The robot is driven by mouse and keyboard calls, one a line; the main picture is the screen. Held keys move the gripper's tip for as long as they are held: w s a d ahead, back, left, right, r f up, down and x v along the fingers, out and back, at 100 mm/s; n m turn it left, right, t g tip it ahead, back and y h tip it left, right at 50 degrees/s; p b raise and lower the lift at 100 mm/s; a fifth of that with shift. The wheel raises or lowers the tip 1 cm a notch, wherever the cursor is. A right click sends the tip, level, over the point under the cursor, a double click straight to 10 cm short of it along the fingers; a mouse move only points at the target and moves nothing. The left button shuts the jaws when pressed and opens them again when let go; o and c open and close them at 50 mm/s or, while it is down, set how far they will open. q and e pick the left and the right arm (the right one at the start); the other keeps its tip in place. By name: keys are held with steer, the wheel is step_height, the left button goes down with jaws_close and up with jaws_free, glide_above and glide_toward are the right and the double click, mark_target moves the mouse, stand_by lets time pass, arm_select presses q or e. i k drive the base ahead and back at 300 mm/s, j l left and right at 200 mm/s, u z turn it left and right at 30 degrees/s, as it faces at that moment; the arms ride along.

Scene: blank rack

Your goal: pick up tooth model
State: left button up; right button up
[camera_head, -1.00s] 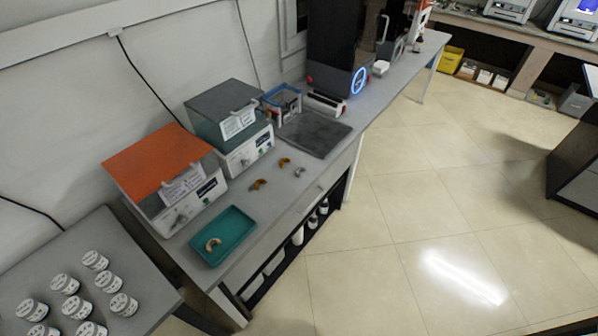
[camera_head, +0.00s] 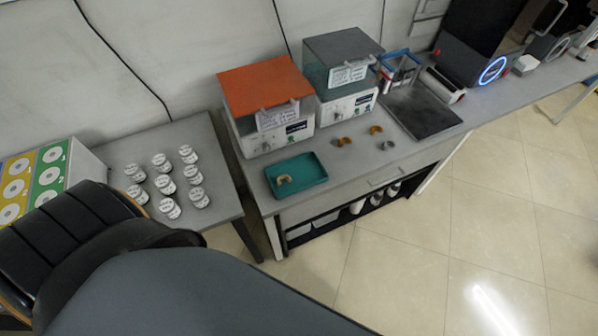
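A tan, arch-shaped tooth model (camera_head: 284,180) lies in a teal tray (camera_head: 312,175) on the grey bench, near the bench's left end. Two orange-brown tooth models lie on the bench right of the tray, one nearer (camera_head: 344,141) and one farther back (camera_head: 376,130). A small grey arch-shaped piece (camera_head: 387,145) lies beside them. Neither of my grippers is in view.
A box with an orange lid (camera_head: 262,90) and one with a dark lid (camera_head: 340,55) stand behind the models. A dark flat plate (camera_head: 422,112) lies farther right. Several white jars (camera_head: 163,183) stand on the left table.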

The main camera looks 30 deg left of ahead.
mark_target(391, 143)
steer(key=u, duration=0.55)
steer(key=i+l+u, duration=0.15)
steer(key=l+u, duration=0.2)
steer(key=i+l+u, duration=0.1)
steer(key=l+u, duration=0.3)
steer(key=l, duration=0.2)
steer(key=l+u, duration=0.35)
steer(key=l, duration=0.15)
